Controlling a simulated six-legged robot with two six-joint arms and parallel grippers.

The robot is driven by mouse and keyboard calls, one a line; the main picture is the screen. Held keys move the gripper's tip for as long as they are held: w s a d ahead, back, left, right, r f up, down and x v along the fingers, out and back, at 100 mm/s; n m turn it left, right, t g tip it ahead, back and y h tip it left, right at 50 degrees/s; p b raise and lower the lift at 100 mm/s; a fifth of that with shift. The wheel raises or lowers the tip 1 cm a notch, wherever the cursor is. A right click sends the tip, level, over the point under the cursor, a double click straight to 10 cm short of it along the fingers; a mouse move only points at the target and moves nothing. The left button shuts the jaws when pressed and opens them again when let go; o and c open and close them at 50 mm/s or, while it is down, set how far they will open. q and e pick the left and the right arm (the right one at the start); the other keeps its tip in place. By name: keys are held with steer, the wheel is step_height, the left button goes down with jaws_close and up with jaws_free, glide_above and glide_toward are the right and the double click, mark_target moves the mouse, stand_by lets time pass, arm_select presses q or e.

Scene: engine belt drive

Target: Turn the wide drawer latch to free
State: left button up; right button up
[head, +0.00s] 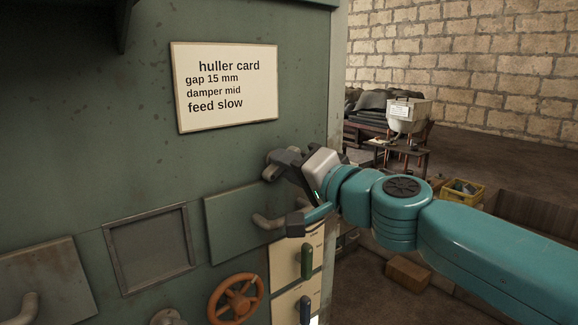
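A wide flat drawer front (228,213) sits in the green machine face, with a bent metal handle (266,222) at its lower right. A grey rounded metal piece (270,173) shows just above the drawer's upper right corner, partly hidden by my gripper; I cannot tell whether it is the latch or which way it is turned. My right gripper (286,196) comes in from the right, fingers spread, in front of the drawer's right end. Its upper finger is close to the grey piece; contact cannot be told. Nothing shows between the fingers. My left gripper is not in view.
A card (225,86) is on the face above. A square frame (150,248) is to the left. A yellow crate (462,192) stands behind.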

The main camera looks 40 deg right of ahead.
steer(key=shift+a, duration=0.1)
jaws_close()
steer(key=shift+m, duration=2.8)
steer(key=shift+o, duration=1.6)
jaws_free()
steer(key=shift+a, duration=0.1)
steer(key=s+d, duration=0.1)
steer(key=s, duration=1.5)
steer(key=shift+d+m, duration=0.25)
steer(key=shift+m, duration=0.05)
